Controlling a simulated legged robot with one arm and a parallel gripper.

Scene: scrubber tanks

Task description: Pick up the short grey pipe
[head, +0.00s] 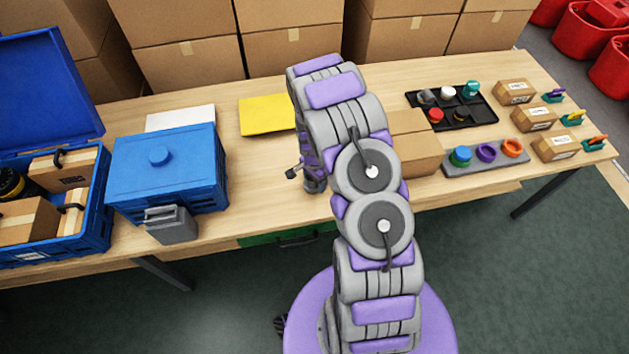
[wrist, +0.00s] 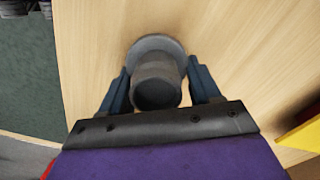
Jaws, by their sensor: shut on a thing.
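The short grey pipe (wrist: 158,80) is a grey cylinder with a wider round flange at its far end. In the wrist view it stands between the two dark blue-grey fingers of my gripper (wrist: 160,90), which are shut on it. In the head view my gripper (head: 304,172) points down near the front of the table, left of my arm. The pipe shows there only as a small grey piece (head: 316,186), partly hidden by my gripper. I cannot tell whether it touches the tabletop.
The wooden table (head: 262,190) has clear room left of my gripper. A blue lidded box (head: 165,175) and an open blue crate (head: 50,245) stand at left. A yellow folder (head: 266,115) lies behind. A cardboard box (head: 418,150), black tray (head: 480,115) and coloured rings (head: 487,152) are right.

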